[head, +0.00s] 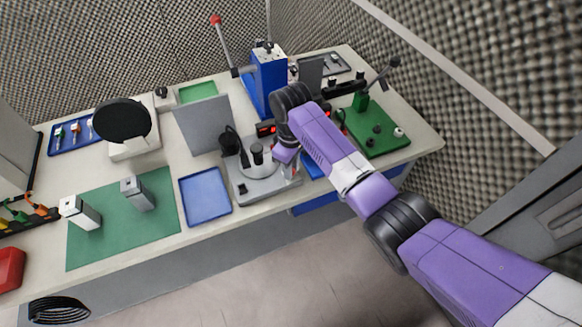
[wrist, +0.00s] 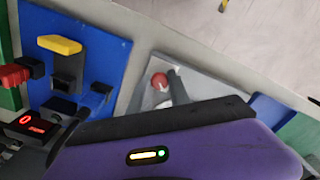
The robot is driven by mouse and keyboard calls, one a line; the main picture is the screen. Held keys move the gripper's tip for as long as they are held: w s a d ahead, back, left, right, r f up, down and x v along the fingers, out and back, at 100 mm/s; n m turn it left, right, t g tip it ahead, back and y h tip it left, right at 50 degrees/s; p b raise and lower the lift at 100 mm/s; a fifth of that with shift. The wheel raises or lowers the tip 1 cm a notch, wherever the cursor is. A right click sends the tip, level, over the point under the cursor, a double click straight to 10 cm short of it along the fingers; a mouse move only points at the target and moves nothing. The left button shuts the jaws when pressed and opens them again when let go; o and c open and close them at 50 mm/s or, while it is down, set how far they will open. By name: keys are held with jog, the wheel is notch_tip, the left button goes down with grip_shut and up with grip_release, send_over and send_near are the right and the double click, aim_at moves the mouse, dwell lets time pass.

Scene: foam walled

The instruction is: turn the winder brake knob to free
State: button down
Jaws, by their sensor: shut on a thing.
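The winder (head: 250,188) is a grey machine with black upright parts and a small red display (head: 266,128), standing at the bench's front edge. My gripper (head: 285,154) is at its right side, at the end of my purple arm.
A blue tray (head: 205,196) and green mat (head: 95,240) lie left of the winder. A grey panel (head: 202,124) and blue press (head: 268,78) stand behind. A green board (head: 383,143) is to the right. In the wrist view, a yellow-topped part (wrist: 59,45) stands on a blue base (wrist: 110,52).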

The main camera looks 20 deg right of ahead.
jog(key=shift+r+n, duration=0.1)
jog(key=shift+n, duration=0.3)
jog(key=c, duration=1.2)
grip_release()
jog(key=shift+r, duration=0.1)
notch_tip(320, 180, up, 8)
jog(key=shift+f+b, duration=0.2)
jog(key=shift+b, duration=0.5)
